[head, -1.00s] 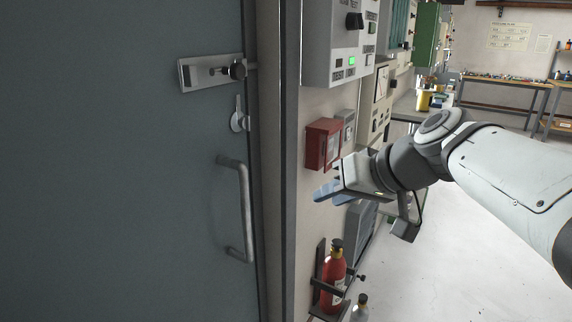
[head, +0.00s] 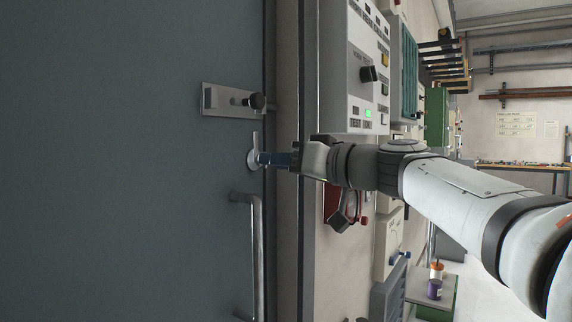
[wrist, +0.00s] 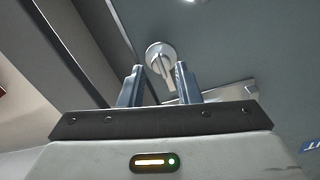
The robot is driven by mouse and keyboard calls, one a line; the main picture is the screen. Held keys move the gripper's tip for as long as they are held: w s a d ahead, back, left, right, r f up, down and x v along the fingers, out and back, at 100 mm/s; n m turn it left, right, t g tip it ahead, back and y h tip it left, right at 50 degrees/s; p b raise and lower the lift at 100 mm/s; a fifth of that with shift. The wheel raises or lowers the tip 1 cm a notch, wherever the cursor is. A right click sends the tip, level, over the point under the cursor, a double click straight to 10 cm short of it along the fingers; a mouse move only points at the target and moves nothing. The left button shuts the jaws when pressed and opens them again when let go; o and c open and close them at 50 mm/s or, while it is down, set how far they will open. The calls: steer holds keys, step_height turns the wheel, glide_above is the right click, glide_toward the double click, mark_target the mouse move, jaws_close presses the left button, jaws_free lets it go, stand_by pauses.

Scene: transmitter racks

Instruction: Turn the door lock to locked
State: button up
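The door lock is a round silver plate with a thumb-turn lever (wrist: 162,62) on the grey door (head: 120,160). In the head view the lock (head: 253,158) sits below the bolt plate and above the handle, and its lever points up. My gripper (head: 262,159) reaches in from the right, its fingertips at the lock. In the wrist view my gripper (wrist: 159,80) is open, with its blue fingers on either side of the lever. The lever shows between the fingers, with gaps to both. I cannot tell whether the tips touch the plate.
The bolt plate with a black knob (head: 257,101) is just above my gripper. The silver door handle (head: 257,255) is just below. A control panel (head: 347,85) and a red box (head: 331,205) are on the wall to the right, near my arm.

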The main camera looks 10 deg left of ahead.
steer(key=x, duration=0.2)
steer(key=shift+w+a, duration=0.1)
steer(key=shift+a, duration=0.3)
steer(key=shift+c, duration=0.5)
jaws_close()
